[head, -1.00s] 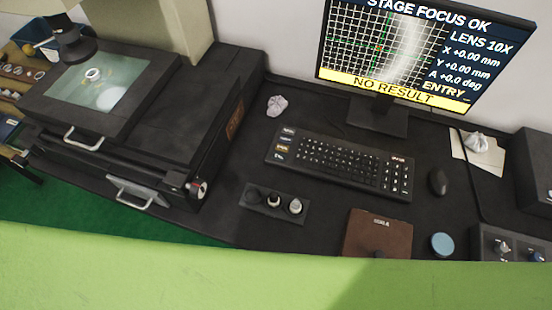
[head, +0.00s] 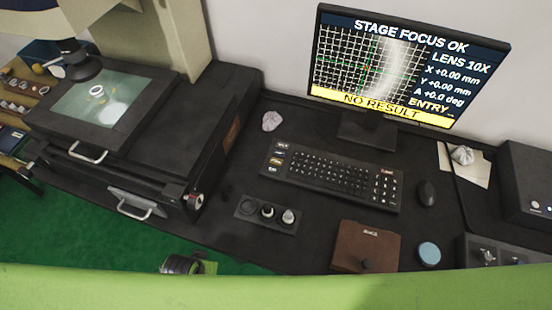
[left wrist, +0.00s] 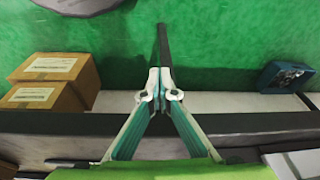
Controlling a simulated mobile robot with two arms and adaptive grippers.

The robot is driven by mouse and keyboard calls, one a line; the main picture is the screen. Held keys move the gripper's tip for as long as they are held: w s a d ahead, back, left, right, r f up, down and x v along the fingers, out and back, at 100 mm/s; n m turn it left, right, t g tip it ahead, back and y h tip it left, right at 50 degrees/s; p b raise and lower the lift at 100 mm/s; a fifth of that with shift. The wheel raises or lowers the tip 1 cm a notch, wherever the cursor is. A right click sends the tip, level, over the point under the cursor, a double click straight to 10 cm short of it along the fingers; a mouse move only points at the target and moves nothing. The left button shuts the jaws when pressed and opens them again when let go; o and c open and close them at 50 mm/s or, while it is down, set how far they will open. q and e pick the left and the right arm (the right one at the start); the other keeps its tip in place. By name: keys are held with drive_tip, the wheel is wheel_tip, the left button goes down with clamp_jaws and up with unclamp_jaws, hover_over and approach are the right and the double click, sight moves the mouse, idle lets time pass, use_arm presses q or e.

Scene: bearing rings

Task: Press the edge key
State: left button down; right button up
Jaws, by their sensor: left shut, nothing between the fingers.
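The black keyboard (head: 330,178) lies on the dark desk in the head view, below the monitor. My right gripper is not in view.
The monitor (head: 402,68) reads "NO RESULT". A knob panel (head: 266,214), brown box (head: 365,247) and blue disc (head: 429,254) lie in front. The stage machine (head: 150,120) stands left. Cardboard boxes (left wrist: 50,82) show in the wrist view.

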use_arm(q)
wheel_tip(320, 180, up, 14)
drive_tip(key=w+p, duration=0.1)
drive_tip(key=w, duration=0.1)
wheel_tip(320, 180, up, 6)
drive_tip(key=n+t+h+p, duration=0.1)
drive_tip(key=n+t+h, duration=0.3)
drive_tip(key=t+h, duration=0.1)
hover_over(274, 163)
drive_tip(key=shift+w+d, duration=0.1)
wheel_tip(274, 163, down, 7)
drive_tip(key=b, duration=0.8)
drive_tip(key=shift+f+b, duration=0.3)
drive_tip(key=shift+f, duration=0.55)
